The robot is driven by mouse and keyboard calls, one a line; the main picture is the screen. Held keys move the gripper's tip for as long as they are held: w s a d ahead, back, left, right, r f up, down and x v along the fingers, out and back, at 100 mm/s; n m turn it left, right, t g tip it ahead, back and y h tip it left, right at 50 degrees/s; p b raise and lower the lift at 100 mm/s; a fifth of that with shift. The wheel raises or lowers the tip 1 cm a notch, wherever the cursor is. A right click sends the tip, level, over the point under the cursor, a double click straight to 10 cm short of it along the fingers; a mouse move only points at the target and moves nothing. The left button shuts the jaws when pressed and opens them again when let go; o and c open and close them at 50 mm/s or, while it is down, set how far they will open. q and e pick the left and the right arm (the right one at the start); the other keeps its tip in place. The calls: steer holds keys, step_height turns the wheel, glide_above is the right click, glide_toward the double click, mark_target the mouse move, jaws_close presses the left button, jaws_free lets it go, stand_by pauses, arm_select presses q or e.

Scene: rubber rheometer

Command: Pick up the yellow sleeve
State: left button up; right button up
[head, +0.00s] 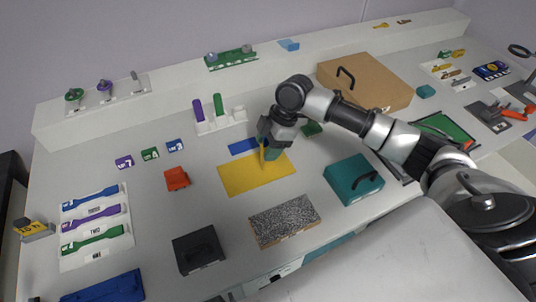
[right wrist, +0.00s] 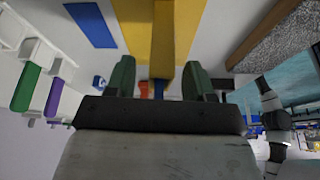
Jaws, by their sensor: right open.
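The yellow sleeve (head: 263,154) stands upright on the yellow mat (head: 240,181), near the mat's back edge, partly hidden by my right gripper (head: 268,146). In the right wrist view the sleeve (right wrist: 165,40) shows as a darker yellow bar in line with the gap between the two green fingertips. My right gripper (right wrist: 158,78) is open there, with space between the sleeve and each finger. I cannot tell how far the sleeve reaches in between the fingers. My left gripper is not in view.
A blue strip (head: 243,146) lies behind the mat. A white rack with purple and green sleeves (head: 220,127) stands behind left. A red block (head: 176,179) is left, a speckled block (head: 284,221) in front, and a teal case (head: 354,180) right.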

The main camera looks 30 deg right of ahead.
steer(key=c, duration=0.9)
jaws_close()
steer(key=shift+r, duration=0.2)
